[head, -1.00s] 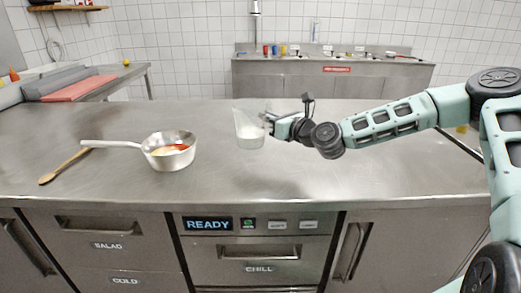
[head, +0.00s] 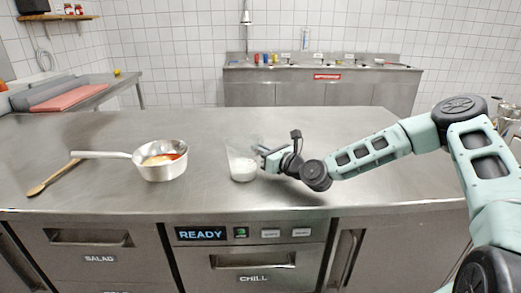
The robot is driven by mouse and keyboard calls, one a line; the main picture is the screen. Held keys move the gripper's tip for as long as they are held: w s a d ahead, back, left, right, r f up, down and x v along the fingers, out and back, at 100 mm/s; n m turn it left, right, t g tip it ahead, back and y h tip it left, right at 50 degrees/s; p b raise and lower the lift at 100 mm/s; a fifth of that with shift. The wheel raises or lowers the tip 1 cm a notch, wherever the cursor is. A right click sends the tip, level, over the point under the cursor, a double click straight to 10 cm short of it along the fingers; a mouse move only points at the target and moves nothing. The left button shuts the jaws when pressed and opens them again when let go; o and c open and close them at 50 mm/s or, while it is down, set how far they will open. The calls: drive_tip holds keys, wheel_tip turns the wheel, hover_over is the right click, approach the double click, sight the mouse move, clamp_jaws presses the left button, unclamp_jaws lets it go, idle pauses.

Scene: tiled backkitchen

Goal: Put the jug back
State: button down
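The clear jug (head: 242,163) holds white liquid in its lower part. It is upright or nearly so, over the middle of the steel counter, to the right of the saucepan. I cannot tell whether its base touches the counter. My gripper (head: 262,154) is at the jug's right side and appears shut on it; the fingertips are small and partly hidden against the jug. The saucepan (head: 172,172) stands on the counter with its handle to the left, with red and pale yellow food inside.
A wooden spoon (head: 52,178) lies at the counter's left. The steel counter (head: 330,135) is clear behind and to the right of the jug. A sink unit (head: 320,85) stands at the back wall. A side table with red and grey boards (head: 75,98) is at the left.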

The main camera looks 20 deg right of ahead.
drive_tip(key=c, duration=1.5)
unclamp_jaws()
drive_tip(key=shift+c, duration=0.2)
drive_tip(key=shift+r, duration=0.15)
drive_tip(key=b+v, duration=0.1)
drive_tip(key=v, duration=1.1)
